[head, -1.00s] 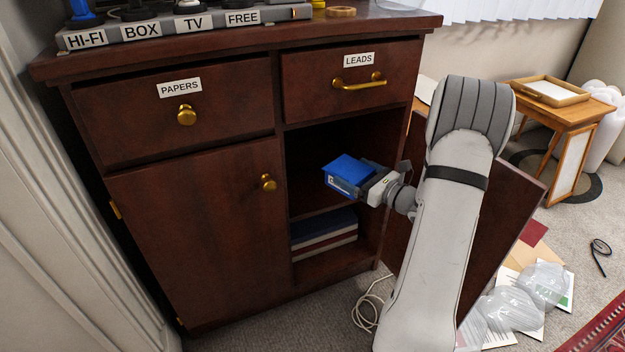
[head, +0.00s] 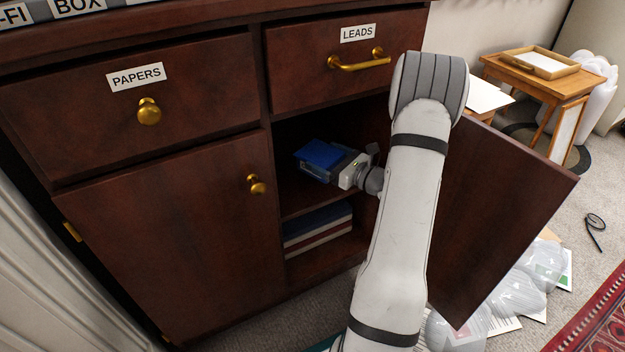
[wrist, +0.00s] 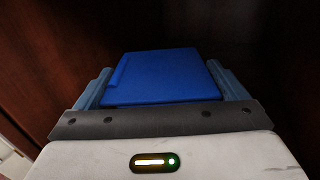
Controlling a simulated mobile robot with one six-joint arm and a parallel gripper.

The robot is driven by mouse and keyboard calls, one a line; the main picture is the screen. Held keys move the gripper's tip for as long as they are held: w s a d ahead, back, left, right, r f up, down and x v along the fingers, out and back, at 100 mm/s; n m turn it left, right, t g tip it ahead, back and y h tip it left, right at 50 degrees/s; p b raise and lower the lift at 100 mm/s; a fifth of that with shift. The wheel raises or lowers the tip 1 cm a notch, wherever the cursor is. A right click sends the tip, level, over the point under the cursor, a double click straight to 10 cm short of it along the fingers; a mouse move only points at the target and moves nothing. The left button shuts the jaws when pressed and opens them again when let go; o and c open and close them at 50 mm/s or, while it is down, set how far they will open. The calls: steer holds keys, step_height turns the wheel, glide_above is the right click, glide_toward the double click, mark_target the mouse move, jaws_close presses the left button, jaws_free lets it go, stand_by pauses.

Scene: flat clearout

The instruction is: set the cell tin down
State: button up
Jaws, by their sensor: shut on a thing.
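The cell tin, a small box with a blue lid (head: 321,154), is inside the open right compartment of the dark wooden cabinet (head: 160,210). My gripper (head: 328,166) reaches in from the right and is shut on it. In the wrist view the blue tin (wrist: 162,76) sits between the two grey-blue fingers (wrist: 165,88), lid up and roughly level. The tin appears to be over the compartment's shelf (head: 300,200). I cannot tell whether its underside touches the shelf.
Stacked books or boxes (head: 318,235) lie below the shelf. The open cabinet door (head: 500,210) stands to the right of my arm. The LEADS drawer (head: 340,65) is above the compartment. Papers and clear plastic bags (head: 515,292) lie on the floor at right.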

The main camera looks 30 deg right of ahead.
steer(key=f, duration=0.1)
steer(key=f+b, duration=0.2)
steer(key=f, duration=0.1)
steer(key=shift+s+d, duration=0.15)
steer(key=shift+d, duration=0.1)
steer(key=shift+r, duration=0.15)
steer(key=o, duration=1.1)
steer(key=shift+f, duration=0.2)
steer(key=shift+o, duration=0.2)
